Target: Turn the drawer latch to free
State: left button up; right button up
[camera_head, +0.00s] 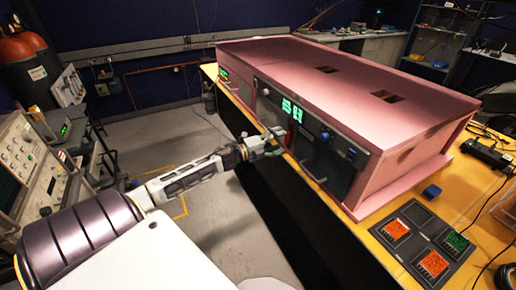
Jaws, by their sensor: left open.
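The pink foam enclosure (400,103) stands on the wooden bench, its dark front panel (325,161) facing my left arm. A small red part (297,114) shows on the front just above my left gripper. I cannot tell whether it belongs to the drawer latch. My left gripper (279,142) is open at the front panel, with its fingers pointing at it. The fingers hide the panel spot behind them, and I cannot tell whether they touch anything. My right gripper is not in view.
Knobs (351,153) and green displays (293,109) are on the front. A dark tray with orange and green squares (408,258) and a small blue block (432,191) lie on the bench at the right. Instruments (25,150) stand at the left; floor between is free.

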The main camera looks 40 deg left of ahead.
pick_arm(q)
jog(key=v, duration=0.9)
dwell(0.7)
dwell(0.3)
dwell(0.3)
